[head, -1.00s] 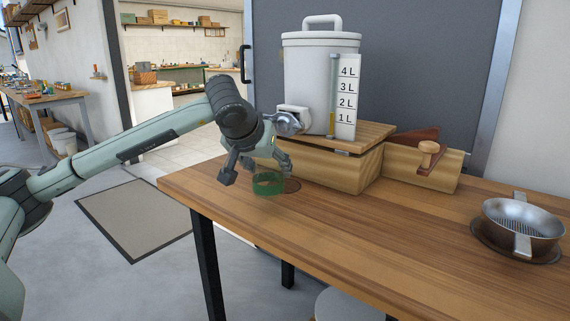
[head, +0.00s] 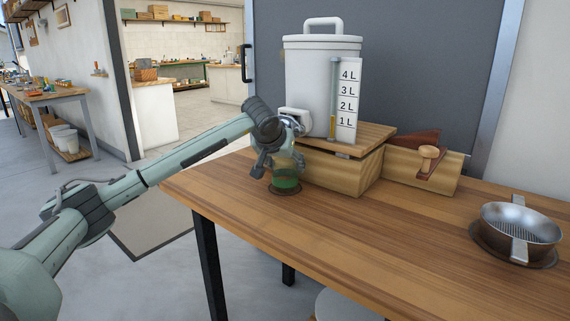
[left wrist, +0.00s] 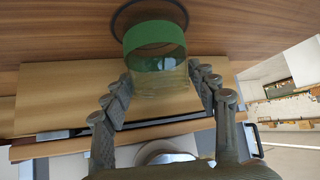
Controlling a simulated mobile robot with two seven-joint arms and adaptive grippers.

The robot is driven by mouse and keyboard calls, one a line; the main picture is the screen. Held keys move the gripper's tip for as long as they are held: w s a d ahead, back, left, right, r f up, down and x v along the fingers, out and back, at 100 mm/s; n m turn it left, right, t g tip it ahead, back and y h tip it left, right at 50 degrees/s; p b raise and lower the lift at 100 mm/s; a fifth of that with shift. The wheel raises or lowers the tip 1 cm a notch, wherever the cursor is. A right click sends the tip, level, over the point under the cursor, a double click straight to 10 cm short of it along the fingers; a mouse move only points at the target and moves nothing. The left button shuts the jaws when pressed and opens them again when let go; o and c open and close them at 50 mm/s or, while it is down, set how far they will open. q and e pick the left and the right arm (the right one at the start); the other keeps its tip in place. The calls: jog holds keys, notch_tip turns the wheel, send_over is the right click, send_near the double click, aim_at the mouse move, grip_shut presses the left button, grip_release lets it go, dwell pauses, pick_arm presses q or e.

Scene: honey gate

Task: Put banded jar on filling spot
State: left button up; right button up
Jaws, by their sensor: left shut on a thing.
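The banded jar (head: 286,182) is clear glass with a green band around its lower part. It also shows in the left wrist view (left wrist: 155,52). My left gripper (head: 279,163) is shut on the jar's upper part, one finger on each side in the left wrist view (left wrist: 160,82). The filling spot is a dark round mark (head: 285,190) on the table, in front of the wooden stand. It shows as a dark ring in the left wrist view (left wrist: 118,25). The jar is upright over the spot; whether its base touches cannot be told. My right gripper is not in view.
A white tank (head: 322,75) with a litre scale (head: 347,98) stands on the wooden stand (head: 340,172), close to my left gripper. A wooden-knobbed gate (head: 428,158) is right of it. A metal strainer (head: 520,228) sits at the right. The table's front (head: 380,230) is clear.

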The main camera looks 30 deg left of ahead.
pick_arm(q)
jog(key=shift+r, duration=0.1)
jog(key=o, duration=1.4)
jog(key=shift+c, duration=0.2)
jog(key=shift+r, duration=0.1)
jog(key=v, duration=1.2)
